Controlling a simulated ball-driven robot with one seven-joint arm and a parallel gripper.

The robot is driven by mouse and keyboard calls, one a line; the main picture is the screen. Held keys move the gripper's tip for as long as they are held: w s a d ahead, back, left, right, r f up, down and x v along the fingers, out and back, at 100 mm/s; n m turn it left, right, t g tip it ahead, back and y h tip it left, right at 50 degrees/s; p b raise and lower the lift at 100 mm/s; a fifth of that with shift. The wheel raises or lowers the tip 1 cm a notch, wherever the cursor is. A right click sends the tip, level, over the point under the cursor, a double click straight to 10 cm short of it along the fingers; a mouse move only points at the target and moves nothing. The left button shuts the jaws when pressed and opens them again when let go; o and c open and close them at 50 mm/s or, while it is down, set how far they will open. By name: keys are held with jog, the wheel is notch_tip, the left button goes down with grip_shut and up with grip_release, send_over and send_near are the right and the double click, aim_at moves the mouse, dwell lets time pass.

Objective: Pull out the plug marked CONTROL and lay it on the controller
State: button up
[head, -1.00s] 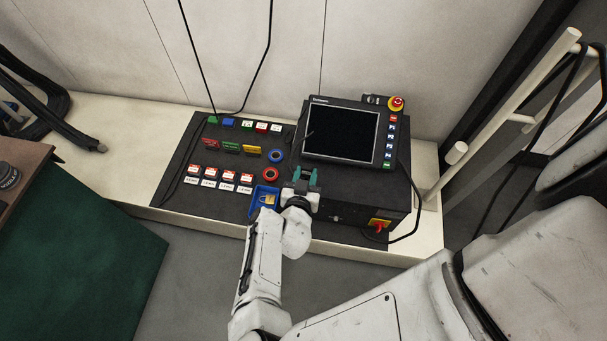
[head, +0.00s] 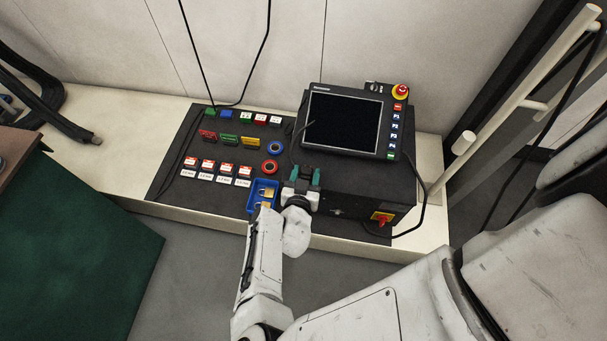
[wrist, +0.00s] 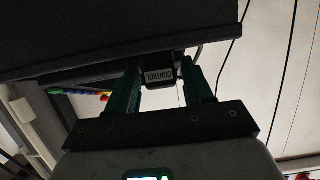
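The plug marked CONTROL (wrist: 160,76) is a small dark block with a pale label. In the wrist view it sits against the edge of the dark controller body, between my two green fingers. The controller (head: 365,185) is a black box with a screen on top, on the pale bench. My gripper (wrist: 168,85) is open, with the fingers either side of the plug and a gap visible on the right side. In the head view my gripper (head: 304,177) is at the controller's left front corner, where the plug is hard to make out.
A dark mat left of the controller holds coloured labels, a blue tray (head: 262,190), a blue ring (head: 275,148) and a red ring (head: 270,167). A red emergency stop (head: 400,91) and a red switch (head: 381,218) are on the controller. A black cable (head: 423,205) loops on its right.

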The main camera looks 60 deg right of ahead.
jog(key=shift+o, duration=1.1)
jog(key=shift+a, duration=0.1)
jog(key=v, duration=1)
jog(key=shift+a+r+p, duration=0.15)
jog(key=shift+a+p, duration=0.1)
jog(key=shift+p, duration=0.15)
jog(key=shift+s, duration=0.1)
